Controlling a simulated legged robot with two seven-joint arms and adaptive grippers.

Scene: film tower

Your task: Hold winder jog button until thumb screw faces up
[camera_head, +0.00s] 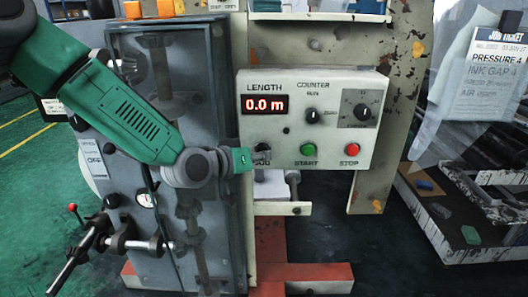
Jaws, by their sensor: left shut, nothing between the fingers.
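The jog button is on the lower left of the white control panel (342,92). Its label (262,163) is partly covered, and the button itself is hidden behind my left gripper (261,156). My left arm comes in from the left, and the gripper is shut and empty. Its fingertips are at the button's place; I cannot tell whether they press it. Below the panel are a winder bracket (282,209) and a short upright post (293,185). I cannot make out the thumb screw or which way it faces. My right gripper is not in view.
The panel has a red display (265,104) reading 0.0 m, a green start button (308,149) and a red stop button (352,149). A grey cabinet (225,215) stands to the left, behind my arm. A job ticket (495,75) hangs at right.

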